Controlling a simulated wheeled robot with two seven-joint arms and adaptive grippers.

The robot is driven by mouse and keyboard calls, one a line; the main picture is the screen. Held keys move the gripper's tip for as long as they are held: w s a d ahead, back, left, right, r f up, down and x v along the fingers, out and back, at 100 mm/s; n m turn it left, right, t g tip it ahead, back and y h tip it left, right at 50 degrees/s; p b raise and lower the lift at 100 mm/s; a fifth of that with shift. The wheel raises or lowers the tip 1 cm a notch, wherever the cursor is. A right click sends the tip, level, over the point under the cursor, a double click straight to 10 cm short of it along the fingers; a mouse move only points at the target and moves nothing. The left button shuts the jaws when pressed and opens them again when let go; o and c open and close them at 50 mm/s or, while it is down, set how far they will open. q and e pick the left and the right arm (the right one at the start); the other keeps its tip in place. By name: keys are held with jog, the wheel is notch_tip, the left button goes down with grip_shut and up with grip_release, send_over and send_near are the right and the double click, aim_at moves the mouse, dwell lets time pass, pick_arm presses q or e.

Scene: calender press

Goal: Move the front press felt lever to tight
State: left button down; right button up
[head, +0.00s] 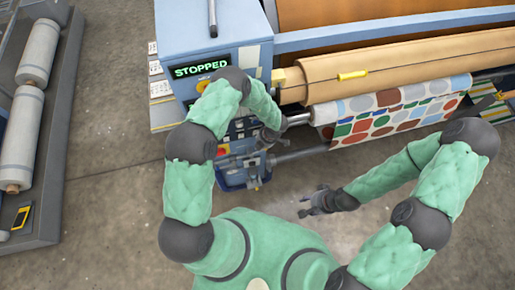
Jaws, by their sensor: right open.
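The calender press cabinet (195,35) stands at the top centre, blue with a green "STOPPED" display (200,69). I cannot tell for sure which part is the front press felt lever. A low blue unit with small controls (232,174) is below the front panel, partly behind my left arm. My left gripper (266,139) is beside that unit and the panel's lower right; its fingers are too small and covered to read. My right gripper (305,203) is open and empty above the floor, apart from the press.
A roll of patterned cloth (390,113) hangs at the press front, below a tan roll (420,57). A rack with white rolls (38,52) stands at the left. The floor between is clear.

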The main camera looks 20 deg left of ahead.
pick_arm(q)
jog(key=v, duration=0.5)
jog(key=shift+w+d+r+p, duration=0.2)
jog(key=shift+d+p, duration=0.15)
